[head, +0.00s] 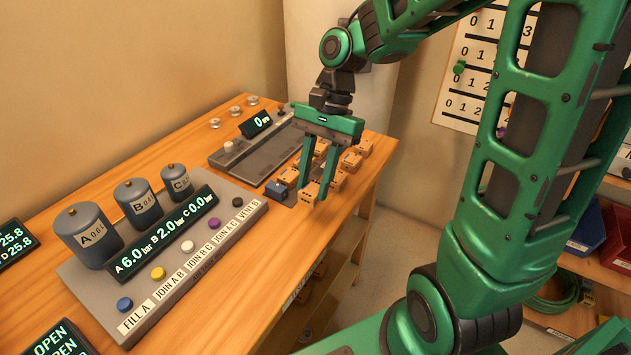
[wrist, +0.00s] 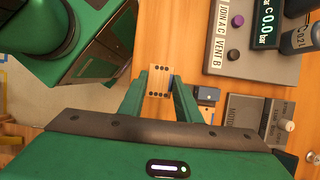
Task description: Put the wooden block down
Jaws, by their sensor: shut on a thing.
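My gripper (head: 312,188) reaches down over the right part of the workbench, its two green fingers closed on a wooden block (head: 311,193). In the wrist view the wooden block (wrist: 160,81) sits between the fingertips (wrist: 160,88), and rows of dark dots show on its face. The fingers hide part of the block in the head view. I cannot tell whether its underside touches anything.
Several other wooden blocks (head: 351,162) stand close behind and right of my gripper. A dark blue piece (head: 276,190) lies just left. A grey panel (head: 248,210) with tanks and buttons fills the left bench (head: 215,317). The bench's right edge is close.

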